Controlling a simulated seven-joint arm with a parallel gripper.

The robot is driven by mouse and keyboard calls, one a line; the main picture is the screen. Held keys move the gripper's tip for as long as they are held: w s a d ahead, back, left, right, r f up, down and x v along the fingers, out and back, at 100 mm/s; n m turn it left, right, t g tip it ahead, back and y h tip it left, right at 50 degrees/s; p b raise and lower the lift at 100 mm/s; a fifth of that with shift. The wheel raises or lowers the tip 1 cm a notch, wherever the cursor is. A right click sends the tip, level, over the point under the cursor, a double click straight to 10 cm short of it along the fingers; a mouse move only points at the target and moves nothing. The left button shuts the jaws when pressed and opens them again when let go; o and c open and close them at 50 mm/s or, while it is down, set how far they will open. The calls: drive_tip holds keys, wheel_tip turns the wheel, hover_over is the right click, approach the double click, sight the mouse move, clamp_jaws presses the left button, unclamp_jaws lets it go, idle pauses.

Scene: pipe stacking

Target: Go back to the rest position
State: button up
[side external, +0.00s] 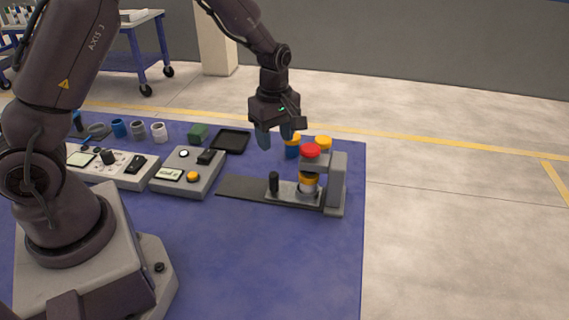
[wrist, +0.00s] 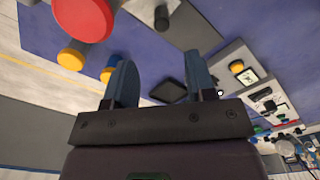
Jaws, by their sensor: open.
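My gripper (side external: 275,138) hangs above the back of the blue table, with its two bluish fingers apart and nothing between them. The open fingers also show in the wrist view (wrist: 160,84). A grey press-like fixture (side external: 337,185) with a red knob (side external: 311,150) on top stands to the right of my gripper. A pipe piece with a yellow band (side external: 308,184) stands under the fixture's arm. A blue piece with a yellow top (side external: 292,148) stands just right of the fingers, and another yellow-topped piece (side external: 323,143) is partly hidden behind the fixture.
A black tray (side external: 231,141) and a green block (side external: 198,133) lie left of my gripper. Grey control boxes (side external: 187,172) and several small cups (side external: 138,129) are farther left. The blue table's front (side external: 270,255) is clear. A workbench (side external: 140,20) stands behind.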

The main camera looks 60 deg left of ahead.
drive_tip(key=s+d+r+m+t, duration=0.2)
drive_tip(key=s+d+r+m, duration=0.1)
drive_tip(key=s+r+m, duration=0.6)
drive_tip(key=s+d+r+m+t, duration=0.3)
drive_tip(key=s+r+m, duration=0.6)
drive_tip(key=s+r, duration=0.2)
drive_tip(key=shift+d+r+m+t, duration=0.25)
drive_tip(key=shift+m+t, duration=0.05)
drive_tip(key=shift+m, duration=0.1)
